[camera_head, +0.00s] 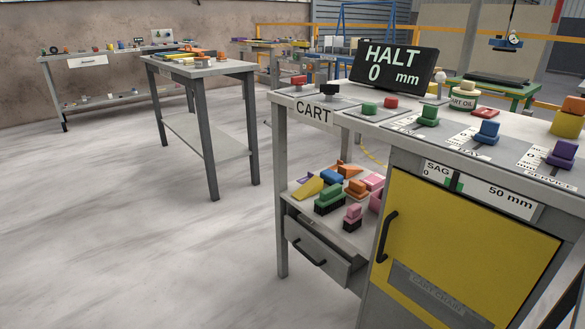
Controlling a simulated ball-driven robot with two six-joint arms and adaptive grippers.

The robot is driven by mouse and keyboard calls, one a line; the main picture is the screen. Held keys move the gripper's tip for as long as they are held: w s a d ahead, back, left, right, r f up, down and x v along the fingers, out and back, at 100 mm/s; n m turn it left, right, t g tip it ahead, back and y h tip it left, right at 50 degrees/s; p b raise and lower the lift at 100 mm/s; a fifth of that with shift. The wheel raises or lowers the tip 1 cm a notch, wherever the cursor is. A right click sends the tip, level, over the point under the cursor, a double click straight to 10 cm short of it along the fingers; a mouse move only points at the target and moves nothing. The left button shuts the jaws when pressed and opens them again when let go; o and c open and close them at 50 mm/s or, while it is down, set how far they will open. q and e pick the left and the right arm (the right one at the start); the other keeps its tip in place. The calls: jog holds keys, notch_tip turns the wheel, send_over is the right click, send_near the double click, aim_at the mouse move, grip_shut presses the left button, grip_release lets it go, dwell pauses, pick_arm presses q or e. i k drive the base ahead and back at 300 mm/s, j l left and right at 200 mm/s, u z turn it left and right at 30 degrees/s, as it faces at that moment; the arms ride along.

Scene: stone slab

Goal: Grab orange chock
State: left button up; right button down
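Several coloured blocks lie close together on the lower shelf of the cart. Among them are an orange block (356,188) and, behind it, another orange piece (349,171). A yellow wedge (308,188), a blue block (331,177), a green block (329,197) and a pink block (353,214) lie around them. I cannot tell from their shapes which orange piece is the chock. More orange pieces (199,53) lie on the separate table to the left, and an orange block (574,105) sits at the cart top's right edge. Neither of my grippers is in view.
The cart (345,118) has a yellow door (465,240), a drawer (318,255) below the shelf and coloured controls on top. A display (394,66) reads HALT 0 mm. A grey table (222,69) stands left. The pale floor (130,240) between is clear.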

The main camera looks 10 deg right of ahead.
aim_at(347, 171)
jog(key=z, duration=0.65)
jog(key=j+z, duration=0.15)
jog(key=z, duration=0.15)
jog(key=i+j+z, duration=0.1)
jog(key=z, duration=0.25)
jog(key=i+j+z, duration=0.2)
jog(key=j, duration=0.4)
jog(key=i+j+z, duration=0.1)
jog(key=j+z, duration=0.15)
jog(key=j, duration=0.35)
jog(key=j+z, duration=0.2)
jog(key=j, duration=0.45)
